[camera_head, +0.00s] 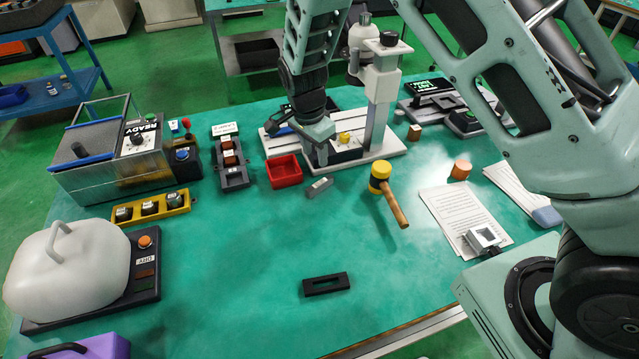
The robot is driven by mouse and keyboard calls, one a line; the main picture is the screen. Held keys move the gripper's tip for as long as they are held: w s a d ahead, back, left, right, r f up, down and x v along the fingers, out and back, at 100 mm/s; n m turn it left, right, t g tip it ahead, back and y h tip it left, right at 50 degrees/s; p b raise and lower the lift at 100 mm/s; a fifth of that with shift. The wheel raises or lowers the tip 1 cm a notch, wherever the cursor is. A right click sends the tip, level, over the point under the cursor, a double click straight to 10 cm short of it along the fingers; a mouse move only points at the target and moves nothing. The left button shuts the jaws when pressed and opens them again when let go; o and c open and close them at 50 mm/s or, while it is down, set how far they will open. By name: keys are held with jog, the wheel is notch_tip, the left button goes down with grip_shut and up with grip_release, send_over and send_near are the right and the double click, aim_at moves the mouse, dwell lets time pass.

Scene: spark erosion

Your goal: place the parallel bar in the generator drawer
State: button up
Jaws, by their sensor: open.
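A small grey bar (319,187), which looks like the parallel bar, lies on the green table just right of a red bin. My gripper (320,152) points down behind the bar, at the front edge of a white machine base. It is open and appears empty, though its fingertips are small and partly hard to make out. A grey metal box with a READY panel (140,137) and a blue handle stands at the left; it may be the generator. I cannot make out an open drawer on it.
A red bin (285,171) stands left of the bar. A yellow-headed mallet (381,178) lies to the right. A white column machine (381,100) stands behind. A yellow holder (152,208) and white-domed unit (70,265) are left. A black slotted block (326,284) lies in front amid free table.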

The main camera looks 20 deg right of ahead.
send_over(320, 183)
jog(key=f, duration=0.4)
jog(key=a+f+p, duration=0.1)
jog(key=f, duration=0.1)
jog(key=shift+s, duration=0.1)
jog(key=shift+d+f+p, duration=0.2)
jog(key=shift+f+p, duration=0.25)
jog(key=shift+f, duration=0.85)
jog(key=shift+d+f+p, duration=0.2)
jog(key=shift+f+p, duration=0.25)
jog(key=shift+f, duration=0.8)
jog(key=shift+c, duration=0.3)
grip_shut()
